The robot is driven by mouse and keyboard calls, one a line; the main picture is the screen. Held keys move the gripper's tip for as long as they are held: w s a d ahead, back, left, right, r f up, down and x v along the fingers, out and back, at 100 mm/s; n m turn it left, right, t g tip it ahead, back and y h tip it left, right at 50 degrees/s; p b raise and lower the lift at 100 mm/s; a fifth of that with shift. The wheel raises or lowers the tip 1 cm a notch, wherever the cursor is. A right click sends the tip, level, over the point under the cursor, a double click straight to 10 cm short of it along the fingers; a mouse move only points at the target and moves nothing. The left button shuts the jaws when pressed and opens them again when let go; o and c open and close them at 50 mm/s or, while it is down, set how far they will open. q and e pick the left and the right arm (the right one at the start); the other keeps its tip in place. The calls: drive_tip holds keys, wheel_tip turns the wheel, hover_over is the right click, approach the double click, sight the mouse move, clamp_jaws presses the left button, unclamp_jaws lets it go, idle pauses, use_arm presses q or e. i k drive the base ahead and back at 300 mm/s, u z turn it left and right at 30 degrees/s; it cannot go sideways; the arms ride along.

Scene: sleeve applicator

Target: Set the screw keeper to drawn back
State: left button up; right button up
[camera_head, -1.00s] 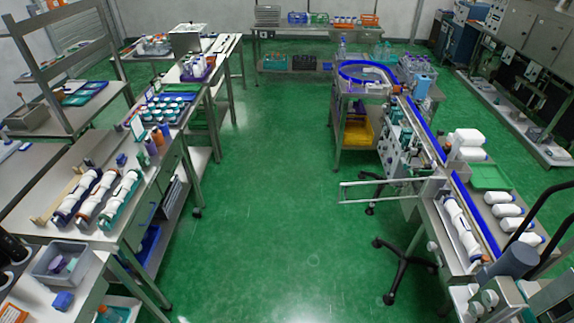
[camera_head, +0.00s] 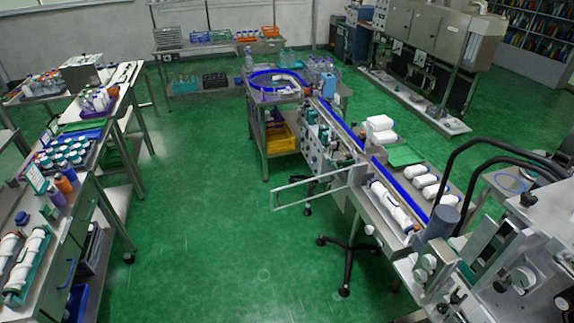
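The screw keeper cannot be made out at this distance. A grey machine with knobs and black hoses (camera_head: 540,255) stands at the lower right, cut off by the picture edge. Beside it, a grey cylinder (camera_head: 440,222) and pale round knobs (camera_head: 424,268) sit at the near end of the conveyor line. Farther along the line is a control unit with small dials and fittings (camera_head: 325,140). Neither of my grippers shows in the head view.
A pale frame (camera_head: 310,188) juts out over the floor near a black-legged stool base (camera_head: 346,252). Open green floor (camera_head: 215,225) lies in the middle.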

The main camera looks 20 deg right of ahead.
sight(417, 227)
drive_tip(key=u, duration=0.15)
drive_tip(key=i, duration=3.8)
drive_tip(key=z, duration=3.85)
drive_tip(key=i, duration=0.55)
drive_tip(key=z, duration=0.05)
